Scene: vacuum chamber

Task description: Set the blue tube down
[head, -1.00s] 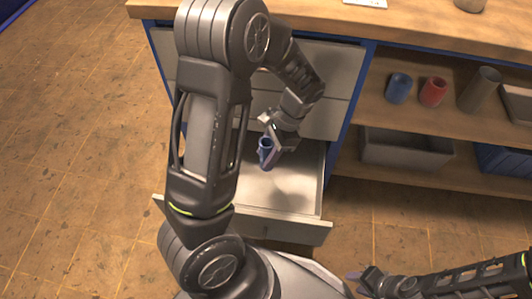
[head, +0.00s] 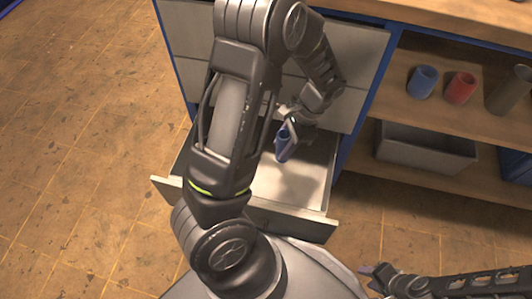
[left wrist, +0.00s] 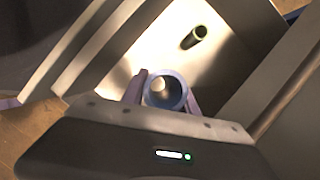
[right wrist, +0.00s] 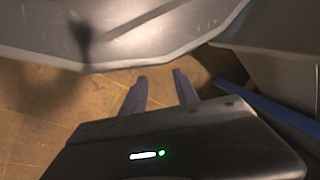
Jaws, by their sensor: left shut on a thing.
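My left gripper (head: 287,128) is shut on a blue tube (head: 283,146) above the open bottom drawer (head: 300,185). In the left wrist view the blue tube (left wrist: 165,88) sits between the two fingers, its open end facing the camera. The pale drawer floor shows beyond it, and I cannot tell the exact gap between tube and floor. My right gripper (head: 372,272) is low at the bottom right, away from the drawer. In the right wrist view its fingers (right wrist: 160,90) are apart with nothing between them.
The shelf at right holds a blue cup (head: 422,82), a red cup (head: 460,88) and a grey cylinder (head: 508,92). A grey bin (head: 425,150) is on the shelf below. Drawer walls surround the held tube.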

